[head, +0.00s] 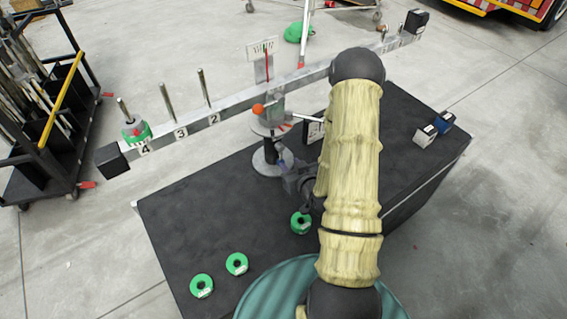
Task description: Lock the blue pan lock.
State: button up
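A balance with a long numbered beam (230,112) stands on a dark table. Its upright stand (268,148) has an orange-red knob (258,109) near the top. A small bluish part (281,151) shows low at the right side of the stand; it may be the blue pan lock, but it is too small to be sure. My gripper (287,168) is at the right of the stand's base, close to that bluish part. I cannot tell whether they touch. My arm hides part of the gripper, and the fingers are too small to read as open or shut.
Green ring weights (201,286) lie at the table's front left, with one (301,222) under my arm. Another green weight (136,131) sits on a beam peg at the left. Small blue and white boxes (443,121) stand at the right edge.

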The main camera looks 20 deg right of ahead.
aim_at(281, 155)
jog(key=b+x, duration=0.4)
jog(key=b, duration=0.1)
jog(key=shift+s+f+b, duration=0.1)
jog(key=shift+f+b, duration=0.1)
jog(key=shift+b, duration=0.15)
jog(key=shift+x, duration=1.35)
jog(key=shift+r, duration=0.15)
grip_shut()
